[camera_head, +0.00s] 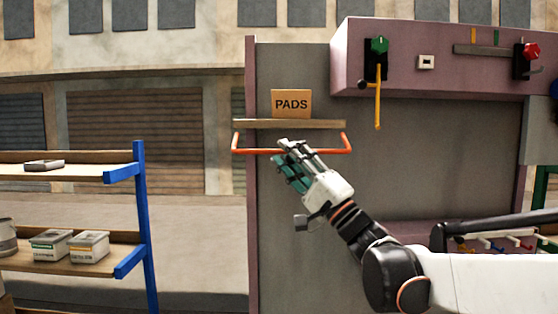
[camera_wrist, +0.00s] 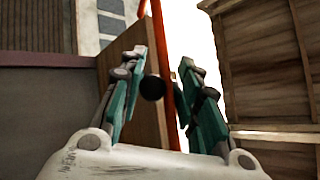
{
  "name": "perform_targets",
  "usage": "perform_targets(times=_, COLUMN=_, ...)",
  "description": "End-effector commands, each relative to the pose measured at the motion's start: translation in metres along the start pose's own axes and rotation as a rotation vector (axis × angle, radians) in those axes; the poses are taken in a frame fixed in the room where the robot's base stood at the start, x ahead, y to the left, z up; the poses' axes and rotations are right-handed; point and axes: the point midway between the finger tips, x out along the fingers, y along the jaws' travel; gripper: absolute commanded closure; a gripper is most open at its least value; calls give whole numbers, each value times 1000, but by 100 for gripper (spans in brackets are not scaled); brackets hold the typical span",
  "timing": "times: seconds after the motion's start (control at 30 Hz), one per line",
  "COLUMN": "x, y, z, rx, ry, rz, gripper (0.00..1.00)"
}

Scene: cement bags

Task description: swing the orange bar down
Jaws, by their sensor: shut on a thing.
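The orange bar (camera_head: 255,151) is a U-shaped rail whose two short arms reach back to the small wooden shelf. Its long front part lies level, just below the shelf's edge. My gripper (camera_head: 289,154) has come up from the lower right and is shut on the bar near its middle. In the wrist view the orange bar (camera_wrist: 165,50) runs upright between the two green-padded fingers of my gripper (camera_wrist: 162,75). The exact contact is partly hidden by the fingers.
A box marked PADS (camera_head: 291,103) stands on the small shelf (camera_head: 325,125) above the bar. A pink housing (camera_head: 400,60) with a green knob (camera_head: 379,45) and a hanging yellow lever (camera_head: 378,105) juts out at upper right. A blue-posted rack (camera_head: 145,220) stands left.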

Motion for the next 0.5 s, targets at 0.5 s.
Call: perform_targets(times=0.5, x=-2, y=11, z=-6, rx=8, ry=10, rz=10, gripper=100)
